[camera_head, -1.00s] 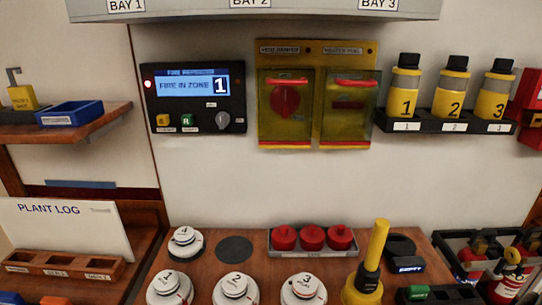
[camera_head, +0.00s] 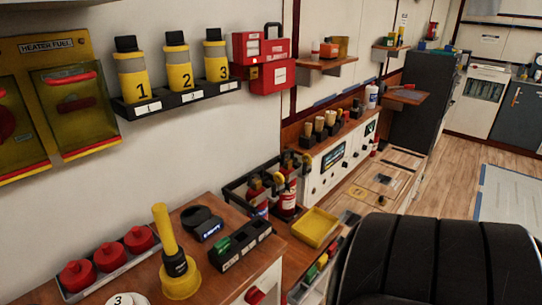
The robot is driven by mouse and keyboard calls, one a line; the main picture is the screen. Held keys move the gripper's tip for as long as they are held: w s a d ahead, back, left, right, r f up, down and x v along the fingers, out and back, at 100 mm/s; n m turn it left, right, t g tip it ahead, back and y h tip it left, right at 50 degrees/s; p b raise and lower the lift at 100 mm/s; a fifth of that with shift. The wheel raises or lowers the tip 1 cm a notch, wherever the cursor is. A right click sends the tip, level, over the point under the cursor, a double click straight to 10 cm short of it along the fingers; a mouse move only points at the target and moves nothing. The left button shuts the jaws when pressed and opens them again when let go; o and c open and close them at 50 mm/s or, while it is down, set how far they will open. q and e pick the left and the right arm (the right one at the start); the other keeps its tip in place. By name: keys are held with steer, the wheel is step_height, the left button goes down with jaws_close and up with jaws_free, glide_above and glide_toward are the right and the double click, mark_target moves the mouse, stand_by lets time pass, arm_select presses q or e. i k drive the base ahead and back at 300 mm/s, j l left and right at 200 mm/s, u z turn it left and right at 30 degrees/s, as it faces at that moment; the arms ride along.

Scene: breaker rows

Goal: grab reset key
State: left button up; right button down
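I cannot make out a reset key in this view. The fire panel with its knob is out of view now. Neither of my grippers is in view. A yellow-handled tool (camera_head: 171,250) with a black collar stands upright on the wooden counter (camera_head: 215,284). A black tray (camera_head: 236,246) with small compartments, one holding a green piece, lies to its right. A black holder (camera_head: 202,222) sits behind these.
Yellow numbered bottles (camera_head: 180,68) stand in a wall rack beside a red case (camera_head: 262,60). Red-capped items (camera_head: 109,256) sit in a tray at left. A large black padded shape (camera_head: 440,262) fills the lower right. Open floor (camera_head: 445,170) lies beyond.

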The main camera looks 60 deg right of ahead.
mark_target(220, 247)
steer(key=z, duration=1.45)
